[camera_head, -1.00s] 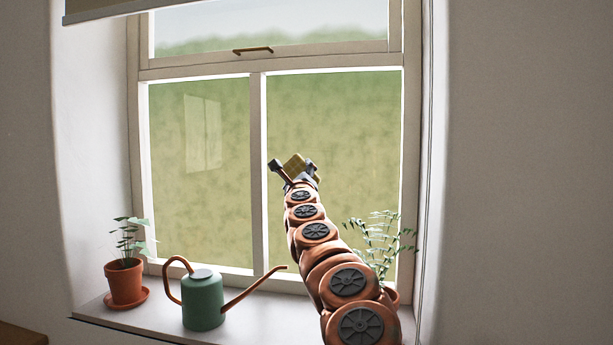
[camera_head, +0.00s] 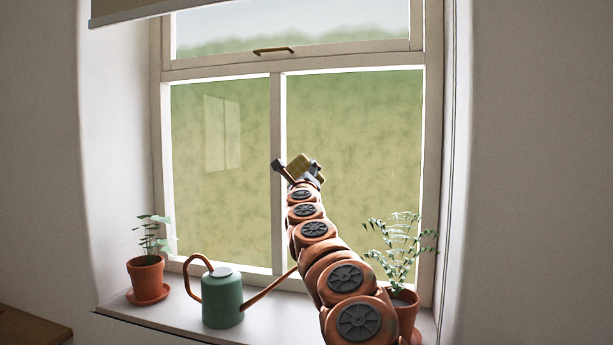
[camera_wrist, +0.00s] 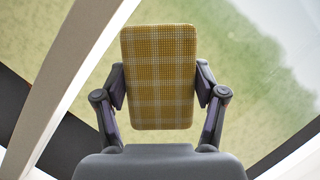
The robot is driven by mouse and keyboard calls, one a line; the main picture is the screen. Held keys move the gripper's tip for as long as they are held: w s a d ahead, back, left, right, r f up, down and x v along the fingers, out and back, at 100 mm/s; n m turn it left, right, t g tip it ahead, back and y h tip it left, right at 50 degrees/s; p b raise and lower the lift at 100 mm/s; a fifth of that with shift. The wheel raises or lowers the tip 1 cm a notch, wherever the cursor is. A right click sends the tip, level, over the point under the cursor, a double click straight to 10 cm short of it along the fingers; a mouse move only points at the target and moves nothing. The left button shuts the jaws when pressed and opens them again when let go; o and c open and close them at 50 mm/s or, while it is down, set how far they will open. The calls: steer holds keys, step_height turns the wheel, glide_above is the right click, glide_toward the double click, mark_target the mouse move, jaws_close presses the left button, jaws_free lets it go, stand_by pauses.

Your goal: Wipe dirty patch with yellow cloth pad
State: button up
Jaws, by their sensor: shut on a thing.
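The yellow cloth pad (camera_wrist: 158,75) has a checked pattern and fills the middle of the wrist view. My gripper (camera_wrist: 160,92) is shut on it, with one finger at each side edge. In the head view the pad (camera_head: 299,165) shows small at the end of my raised arm, and my gripper (camera_head: 297,171) is in front of the right window pane (camera_head: 360,140), close to the central upright bar. I cannot tell whether the pad touches the glass. The panes look mottled green-brown; I cannot make out a distinct dirty patch apart from a pale rectangle (camera_head: 222,133) on the left pane.
A green watering can (camera_head: 222,300) stands on the sill (camera_head: 270,310), its spout reaching toward my arm. A potted plant (camera_head: 146,272) is at the left, another (camera_head: 405,300) at the right, partly behind my arm. The central window bar (camera_head: 277,170) is beside my gripper.

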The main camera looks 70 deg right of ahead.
steer(key=shift+s+a, duration=0.2)
steer(key=shift+a, duration=1.3)
steer(key=shift+s+a, duration=0.2)
steer(key=shift+a, duration=1.3)
steer(key=shift+a, duration=0.1)
steer(key=shift+s+a+b, duration=0.15)
steer(key=shift+a+b, duration=0.2)
steer(key=shift+a, duration=1.05)
